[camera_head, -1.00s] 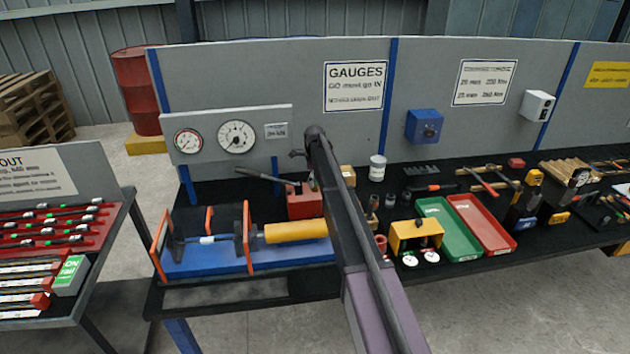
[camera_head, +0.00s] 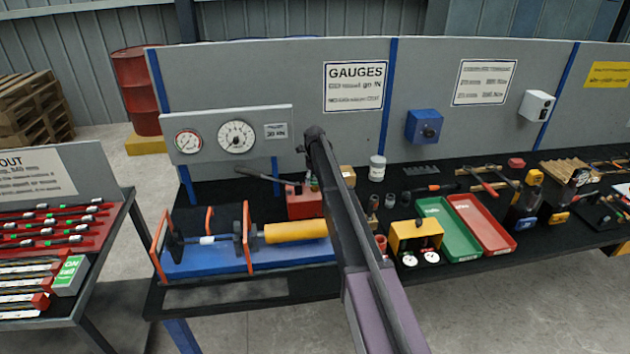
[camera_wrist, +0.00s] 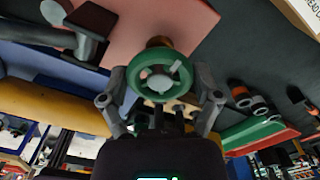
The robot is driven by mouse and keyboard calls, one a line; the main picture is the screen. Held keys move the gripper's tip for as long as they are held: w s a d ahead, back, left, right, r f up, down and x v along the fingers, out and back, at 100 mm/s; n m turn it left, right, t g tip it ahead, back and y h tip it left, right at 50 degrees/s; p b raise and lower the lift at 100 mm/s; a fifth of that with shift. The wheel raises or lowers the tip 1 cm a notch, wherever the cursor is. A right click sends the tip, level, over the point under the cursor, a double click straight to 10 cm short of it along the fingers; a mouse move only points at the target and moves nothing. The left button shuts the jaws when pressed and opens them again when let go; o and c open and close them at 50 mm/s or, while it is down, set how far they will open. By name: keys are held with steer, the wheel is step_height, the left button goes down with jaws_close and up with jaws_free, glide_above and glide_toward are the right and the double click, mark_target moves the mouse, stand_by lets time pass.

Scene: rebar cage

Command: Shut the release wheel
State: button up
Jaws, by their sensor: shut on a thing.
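The release wheel (camera_wrist: 160,80) is a green ring with a pale hub, on a brass-coloured stem at the red pump body. My gripper (camera_wrist: 161,88) has one finger on each side of the wheel and is shut on its rim. In the head view the red pump body (camera_head: 304,204) stands on the bench behind the blue-based rig. My arm hides most of the gripper and wheel there.
The pump's dark lever (camera_head: 258,175) sticks out to the left. A yellow cylinder (camera_head: 296,230) lies in the blue rig (camera_head: 205,262) with orange frames. A green tray (camera_head: 447,228) and a red tray (camera_head: 482,224) lie to the right. Two round gauges hang behind.

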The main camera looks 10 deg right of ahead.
mark_target(315, 180)
steer(key=shift+s, duration=0.1)
steer(key=o, duration=0.9)
steer(key=shift+o, duration=0.2)
steer(key=shift+r, duration=0.1)
step_height(315, 180, up, 9)
steer(key=p, duration=0.9)
steer(key=shift+r+p, duration=0.4)
steer(key=shift+p, duration=0.15)
